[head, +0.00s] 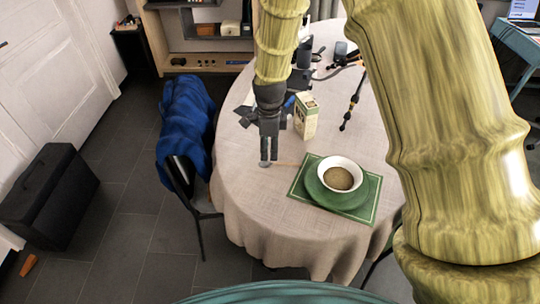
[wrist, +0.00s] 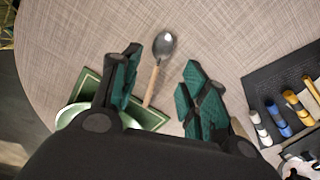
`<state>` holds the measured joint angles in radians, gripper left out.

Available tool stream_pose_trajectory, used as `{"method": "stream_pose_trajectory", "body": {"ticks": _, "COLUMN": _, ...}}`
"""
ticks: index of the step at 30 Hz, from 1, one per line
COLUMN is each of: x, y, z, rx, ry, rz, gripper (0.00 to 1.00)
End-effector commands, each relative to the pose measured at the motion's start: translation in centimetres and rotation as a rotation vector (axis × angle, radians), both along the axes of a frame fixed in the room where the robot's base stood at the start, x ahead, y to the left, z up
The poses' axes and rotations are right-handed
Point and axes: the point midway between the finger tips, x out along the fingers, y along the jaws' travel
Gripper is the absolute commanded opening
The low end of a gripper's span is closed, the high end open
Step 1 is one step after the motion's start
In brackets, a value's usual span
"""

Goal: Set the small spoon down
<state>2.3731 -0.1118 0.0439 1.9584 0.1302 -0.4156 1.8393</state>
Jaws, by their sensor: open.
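The small spoon (wrist: 164,47) has a grey metal bowl and a thin light wooden handle. It appears to lie on the tablecloth (wrist: 220,35), its handle pointing towards the green placemat. In the head view the spoon (head: 284,164) shows as a thin line left of the placemat, partly hidden by my fingers. My gripper (head: 268,158) points down just over the spoon's bowl end. In the wrist view my gripper (wrist: 161,68) is open, with the spoon between its fingers and a visible gap on each side.
A white bowl (head: 341,161) of brownish food stands on a green plate (head: 338,199) on the placemat (head: 299,187). A carton (head: 306,120) stands behind my gripper. A dark mat with several markers (wrist: 262,84) lies at right in the wrist view. A chair with blue cloth (head: 186,115) stands left.

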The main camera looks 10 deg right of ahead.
Motion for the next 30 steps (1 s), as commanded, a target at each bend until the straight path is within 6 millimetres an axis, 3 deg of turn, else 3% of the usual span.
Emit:
{"method": "stream_pose_trajectory", "body": {"ticks": 13, "x": 0.1, "y": 0.0, "z": 5.8, "rx": 0.0, "ry": -0.001, "rz": -0.001, "gripper": 0.44}}
{"method": "stream_pose_trajectory", "body": {"ticks": 30, "x": 0.0, "y": 0.0, "z": 6.7, "rx": 0.0, "ry": 0.001, "rz": -0.001, "gripper": 0.44}}
